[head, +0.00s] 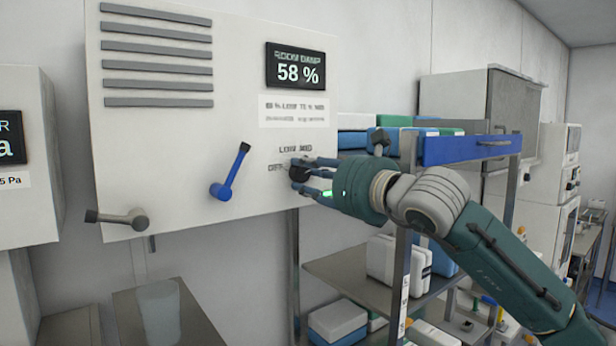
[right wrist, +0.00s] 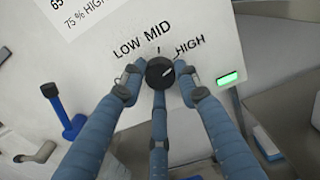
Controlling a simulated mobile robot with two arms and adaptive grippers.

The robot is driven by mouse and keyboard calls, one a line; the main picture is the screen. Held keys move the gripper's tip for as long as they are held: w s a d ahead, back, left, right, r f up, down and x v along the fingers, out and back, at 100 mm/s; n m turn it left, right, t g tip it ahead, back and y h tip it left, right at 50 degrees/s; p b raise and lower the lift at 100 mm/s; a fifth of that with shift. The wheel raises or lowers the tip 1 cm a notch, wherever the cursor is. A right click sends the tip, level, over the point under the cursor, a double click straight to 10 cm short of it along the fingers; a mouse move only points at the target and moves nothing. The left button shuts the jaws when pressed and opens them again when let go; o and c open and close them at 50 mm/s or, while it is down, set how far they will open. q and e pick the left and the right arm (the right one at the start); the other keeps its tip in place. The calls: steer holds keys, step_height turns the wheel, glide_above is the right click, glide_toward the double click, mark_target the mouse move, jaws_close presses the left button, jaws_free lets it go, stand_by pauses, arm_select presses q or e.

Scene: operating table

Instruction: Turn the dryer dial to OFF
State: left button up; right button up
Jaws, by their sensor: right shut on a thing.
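The dryer dial (head: 298,172) is a dark round knob on the lower right of the white dryer panel (head: 215,120). My right gripper (head: 312,178) is shut on it, with its blue-grey fingers around its rim. In the right wrist view the dial (right wrist: 159,72) sits between the three fingers of my gripper (right wrist: 157,82). The labels LOW, MID and HIGH show around it. A light mark on the dial's face points to the lower right. The OFF label is partly covered by the fingers in the head view. My left gripper is not in view.
A blue lever (head: 230,172) and a grey lever (head: 118,218) stick out of the panel left of the dial. A display (head: 295,66) reads 58 %. A shelf rack with a blue front edge (head: 470,148) stands to the right, close behind my right arm.

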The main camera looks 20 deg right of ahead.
steer(key=shift+f+n+b, duration=0.2)
steer(key=shift+n+b, duration=0.45)
steer(key=shift+b, duration=0.15)
steer(key=shift+f+n+b, duration=0.2)
steer(key=shift+n+b, duration=0.45)
steer(key=shift+b, duration=0.1)
steer(key=n+b, duration=0.2)
steer(key=shift+n, duration=0.3)
steer(key=n+b, duration=0.1)
steer(key=n, duration=0.2)
steer(key=shift+n+b, duration=0.3)
steer(key=shift+n, duration=0.1)
steer(key=n+b, duration=0.1)
steer(key=n, duration=0.2)
steer(key=shift+r+n, duration=0.15)
steer(key=shift+n, duration=0.15)
steer(key=n, duration=0.4)
steer(key=shift+n, duration=0.3)
steer(key=n, duration=0.3)
steer(key=shift+d+r+n, duration=0.1)
steer(key=shift+r+n, duration=0.1)
steer(key=shift+n, duration=0.1)
steer(key=n, duration=0.5)
steer(key=shift+r, duration=0.2)
steer(key=shift+r+n+p, duration=0.1)
steer(key=shift+n+p, duration=0.4)
steer(key=shift+n, duration=1.4)
steer(key=shift+r, duration=0.15)
